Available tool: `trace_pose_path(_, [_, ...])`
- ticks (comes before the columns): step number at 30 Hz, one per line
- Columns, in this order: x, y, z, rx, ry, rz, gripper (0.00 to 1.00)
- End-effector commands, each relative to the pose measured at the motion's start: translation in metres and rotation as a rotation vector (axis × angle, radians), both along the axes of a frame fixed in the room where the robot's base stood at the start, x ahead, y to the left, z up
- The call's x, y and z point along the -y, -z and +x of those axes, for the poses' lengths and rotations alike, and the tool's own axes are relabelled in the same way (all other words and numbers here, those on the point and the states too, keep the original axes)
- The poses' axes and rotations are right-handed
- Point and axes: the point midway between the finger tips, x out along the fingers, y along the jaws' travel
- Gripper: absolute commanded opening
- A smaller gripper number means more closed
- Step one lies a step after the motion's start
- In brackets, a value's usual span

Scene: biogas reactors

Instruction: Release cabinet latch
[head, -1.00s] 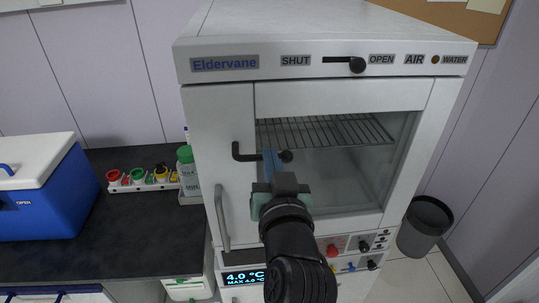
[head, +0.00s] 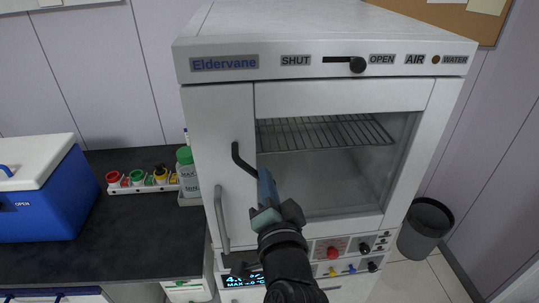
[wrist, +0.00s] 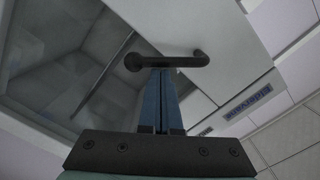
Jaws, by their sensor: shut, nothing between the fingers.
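The cabinet (head: 217,130) is white with a glass window, and its door looks closed. Its black latch handle (head: 245,160) is at the left edge of the window and slopes down to the right. In the wrist view the latch (wrist: 178,61) lies across the tips of my fingers. My gripper (head: 266,183) is shut and empty, its blue fingers at the latch's lower right end. The fingers (wrist: 160,98) look to be touching the bar or very close to it; exact contact is hard to tell.
A slider knob (head: 357,65) sits at the OPEN end of its slot above. A vertical grey door handle (head: 221,218) is at lower left. A blue cooler (head: 40,205), colored cups (head: 137,177) and a bottle (head: 187,168) stand on the counter. A bin (head: 425,228) is at right.

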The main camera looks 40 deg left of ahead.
Motion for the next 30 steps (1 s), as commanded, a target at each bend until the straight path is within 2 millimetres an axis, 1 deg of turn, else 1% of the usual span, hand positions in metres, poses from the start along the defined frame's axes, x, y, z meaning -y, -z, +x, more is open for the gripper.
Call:
trace_pose_path(2, [-0.0015,0.0035,-0.0016,-0.032,-0.002,0.026,0.0])
trace_pose_path(10, [-0.0033,0.0077,-0.0039,-0.025,0.001,0.022,0.0])
trace_pose_path(30, [-0.0041,0.0071,-0.0041,-0.023,0.001,0.021,0.0])
